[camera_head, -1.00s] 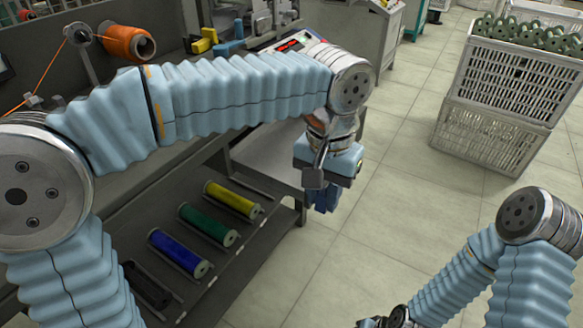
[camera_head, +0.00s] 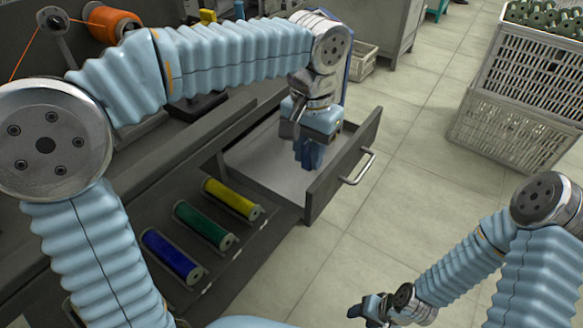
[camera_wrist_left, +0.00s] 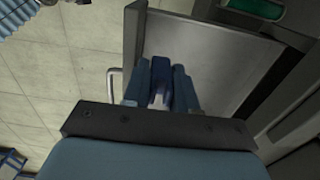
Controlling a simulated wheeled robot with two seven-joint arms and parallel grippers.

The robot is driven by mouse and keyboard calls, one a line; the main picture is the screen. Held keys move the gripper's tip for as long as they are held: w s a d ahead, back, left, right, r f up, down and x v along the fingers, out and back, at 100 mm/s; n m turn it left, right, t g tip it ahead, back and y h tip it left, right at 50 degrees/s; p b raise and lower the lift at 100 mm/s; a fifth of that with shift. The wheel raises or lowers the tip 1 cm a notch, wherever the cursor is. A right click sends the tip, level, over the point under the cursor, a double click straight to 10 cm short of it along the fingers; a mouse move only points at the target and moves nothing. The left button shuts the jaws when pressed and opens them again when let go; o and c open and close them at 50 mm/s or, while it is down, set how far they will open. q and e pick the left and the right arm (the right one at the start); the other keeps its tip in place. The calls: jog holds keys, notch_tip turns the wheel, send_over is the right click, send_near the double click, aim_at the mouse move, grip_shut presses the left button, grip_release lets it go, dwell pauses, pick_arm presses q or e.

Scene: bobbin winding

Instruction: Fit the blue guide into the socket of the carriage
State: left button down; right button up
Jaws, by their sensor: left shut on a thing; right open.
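My left gripper (camera_head: 308,155) points down over the open drawer (camera_head: 252,157) in the head view. In the left wrist view, it is shut on a dark blue piece, the blue guide (camera_wrist_left: 160,76), which sits between its two lighter blue fingers. The guide's lower end is hard to make out in the head view. My right gripper (camera_head: 368,308) is open and empty, low over the floor at the bottom. I cannot make out the carriage or its socket; my left arm covers much of the machine area.
The drawer front (camera_head: 335,172) has a bar handle (camera_head: 359,168) and juts into the aisle. Yellow (camera_head: 231,199), green (camera_head: 205,225) and blue (camera_head: 171,256) spools lie on a lower shelf. An orange thread spool (camera_head: 112,25) sits at upper left. Crates (camera_head: 508,130) stand at right.

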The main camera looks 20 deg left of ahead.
pick_arm(q)
send_over(291, 183)
jog(key=f, duration=0.5)
jog(key=shift+s+d+f, duration=0.1)
jog(key=shift+d+f, duration=0.05)
jog(key=shift+d, duration=0.1)
jog(key=shift+a+f, duration=0.15)
jog(key=shift+f, duration=0.85)
jog(key=shift+a+f, duration=0.15)
jog(key=shift+f, duration=0.8)
jog(key=shift+b, duration=0.35)
jog(key=shift+f, duration=0.2)
jog(key=c, duration=0.9)
grip_release()
jog(key=shift+r, duration=0.1)
